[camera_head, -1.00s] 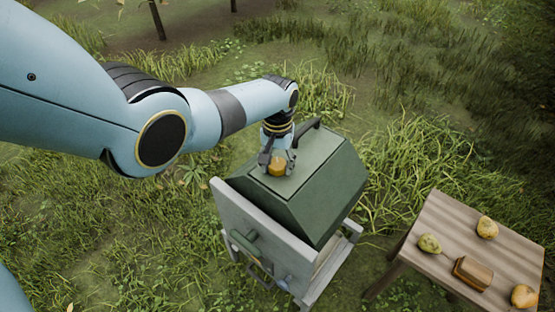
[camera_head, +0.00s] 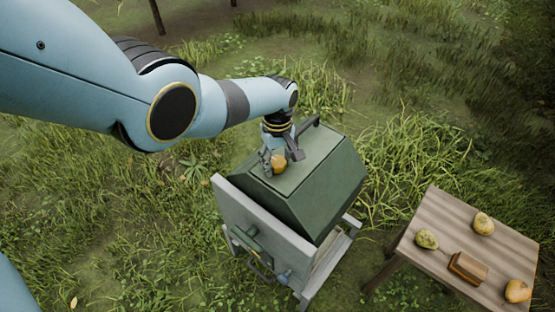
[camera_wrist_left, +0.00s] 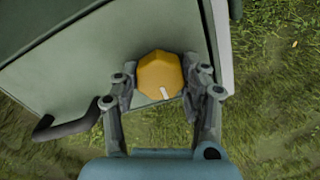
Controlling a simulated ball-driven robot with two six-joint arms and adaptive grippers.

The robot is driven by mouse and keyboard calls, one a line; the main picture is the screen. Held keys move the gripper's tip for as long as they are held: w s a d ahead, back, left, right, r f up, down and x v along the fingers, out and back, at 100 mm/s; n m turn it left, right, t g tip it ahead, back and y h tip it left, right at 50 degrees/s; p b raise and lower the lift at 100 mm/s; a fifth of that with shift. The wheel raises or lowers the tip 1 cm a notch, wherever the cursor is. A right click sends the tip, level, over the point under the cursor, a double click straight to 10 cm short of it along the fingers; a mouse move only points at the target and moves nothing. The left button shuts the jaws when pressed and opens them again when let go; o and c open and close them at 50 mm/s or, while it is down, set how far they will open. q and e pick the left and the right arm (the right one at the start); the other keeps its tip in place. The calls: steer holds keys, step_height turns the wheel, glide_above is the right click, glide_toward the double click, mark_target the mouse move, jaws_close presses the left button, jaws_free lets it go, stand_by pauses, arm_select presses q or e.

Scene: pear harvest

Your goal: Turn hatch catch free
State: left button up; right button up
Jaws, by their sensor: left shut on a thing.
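The hatch catch is a yellow-orange faceted knob (camera_head: 278,163) on the green top of the box (camera_head: 321,185). In the left wrist view the knob (camera_wrist_left: 159,75) carries a short white mark pointing toward the lower right. My left gripper (camera_head: 279,162) comes down onto the top from above, and its two fingers (camera_wrist_left: 160,82) are shut on the knob, one on each side. A dark bar handle (camera_head: 310,126) stands on the far part of the top, and it also shows in the left wrist view (camera_wrist_left: 68,126). My right gripper is not in view.
The box rests in a grey stand (camera_head: 275,239) with fittings on its front panel. A wooden table (camera_head: 458,228) at the right carries yellow pears (camera_head: 484,224), a greenish pear (camera_head: 427,239) and a small brown block (camera_head: 468,268). Grass surrounds everything.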

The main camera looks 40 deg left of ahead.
mark_target(277, 161)
arm_select(q)
steer(key=shift+n, duration=0.3)
steer(key=o, duration=1.2)
steer(key=shift+r, duration=0.1)
steer(key=shift+r, duration=0.2)
step_height(277, 161, up, 12)
steer(key=shift+f, duration=0.25)
